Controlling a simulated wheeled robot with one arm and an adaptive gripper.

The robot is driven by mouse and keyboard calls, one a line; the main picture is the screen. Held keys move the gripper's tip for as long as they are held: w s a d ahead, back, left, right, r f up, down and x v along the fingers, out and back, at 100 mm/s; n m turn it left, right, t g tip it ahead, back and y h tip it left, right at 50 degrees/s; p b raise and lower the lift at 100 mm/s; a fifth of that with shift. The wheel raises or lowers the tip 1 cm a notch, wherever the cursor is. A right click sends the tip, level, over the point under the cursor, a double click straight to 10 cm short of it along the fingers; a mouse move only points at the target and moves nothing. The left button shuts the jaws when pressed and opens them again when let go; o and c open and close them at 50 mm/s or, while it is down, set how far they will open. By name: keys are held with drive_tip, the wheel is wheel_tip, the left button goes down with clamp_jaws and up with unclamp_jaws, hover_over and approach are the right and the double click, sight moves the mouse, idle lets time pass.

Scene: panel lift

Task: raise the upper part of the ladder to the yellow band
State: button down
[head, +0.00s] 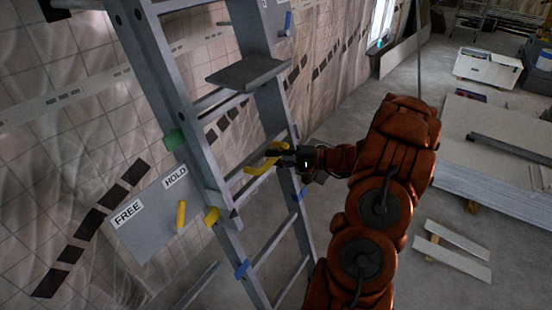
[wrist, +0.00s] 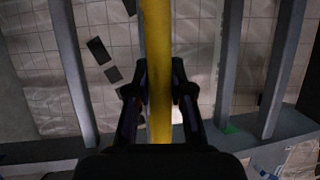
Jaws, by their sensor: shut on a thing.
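A grey ladder (head: 255,238) leans at the tiled wall, with its upper part (head: 205,160) in front of the lower rails. A yellow handle bar (head: 262,162) is on the upper part. My gripper (head: 283,156) is shut on this bar; in the wrist view the yellow bar (wrist: 158,70) runs between my two fingers. A yellow band (head: 211,216) is on the left rail, close to the upper part's lower end. A green band (head: 174,139) is higher on that rail. A yellow lever (head: 181,217) sits on a grey plate, below the HOLD label (head: 175,177).
A FREE label (head: 127,213) is left of the lever. Blue bands (head: 241,268) mark the rails. A grey shelf (head: 248,73) juts out above my gripper. Boards (head: 455,250) lie on the floor at right, near a white crate (head: 487,68).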

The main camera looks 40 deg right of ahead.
drive_tip(key=shift+w+r+b, duration=0.2)
drive_tip(key=shift+r+b, duration=0.45)
drive_tip(key=shift+r, duration=0.15)
drive_tip(key=c, duration=1)
unclamp_jaws()
drive_tip(key=shift+s+d, duration=0.15)
drive_tip(key=v, duration=1.1)
drive_tip(key=shift+s+d+f, duration=0.15)
drive_tip(key=shift+s+f, duration=0.05)
drive_tip(key=shift+s, duration=0.1)
